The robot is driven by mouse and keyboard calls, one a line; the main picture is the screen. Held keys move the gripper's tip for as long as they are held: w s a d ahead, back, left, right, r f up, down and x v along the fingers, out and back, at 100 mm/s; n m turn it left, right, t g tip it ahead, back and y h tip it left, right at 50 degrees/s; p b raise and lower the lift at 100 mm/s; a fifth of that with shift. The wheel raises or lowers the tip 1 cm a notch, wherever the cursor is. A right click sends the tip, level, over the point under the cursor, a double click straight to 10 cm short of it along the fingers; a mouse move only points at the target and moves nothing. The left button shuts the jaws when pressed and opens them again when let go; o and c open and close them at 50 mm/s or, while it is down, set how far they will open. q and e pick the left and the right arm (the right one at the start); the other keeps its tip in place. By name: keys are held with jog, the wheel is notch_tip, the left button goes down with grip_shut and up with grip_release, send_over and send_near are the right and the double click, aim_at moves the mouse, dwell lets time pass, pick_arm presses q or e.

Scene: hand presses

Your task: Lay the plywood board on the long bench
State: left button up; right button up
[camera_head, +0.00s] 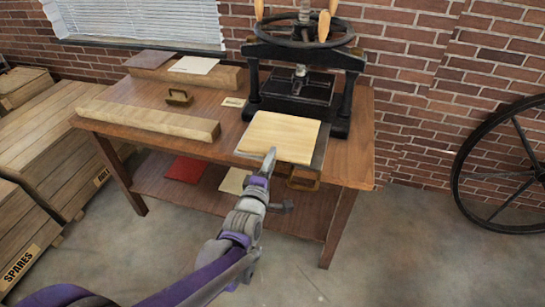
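The plywood board (283,137) is a pale, flat rectangle at the front of the wooden bench (345,169), just in front of the black press. My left gripper (270,158) reaches in from below, and its narrow tip overlaps the board's front edge. Only one slim finger shape shows, so I cannot tell if the board is pinched or only touched. The board looks level and close to the bench top; whether it rests fully there is unclear. My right gripper is out of view.
The black hand press (295,85) stands behind the board. A long wooden beam (150,121) lies at the bench's front left, with a brass-coloured handled item (179,97) behind it. Wooden crates (50,145) stand left; a large spoked wheel (505,165) leans at right.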

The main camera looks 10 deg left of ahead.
pick_arm(q)
jog(key=shift+w, duration=0.25)
grip_shut()
dwell(0.4)
jog(key=shift+r, duration=0.1)
notch_tip(320, 180, up, 3)
jog(key=shift+f+p, duration=0.1)
jog(key=shift+p, duration=1.05)
jog(key=shift+s, duration=0.1)
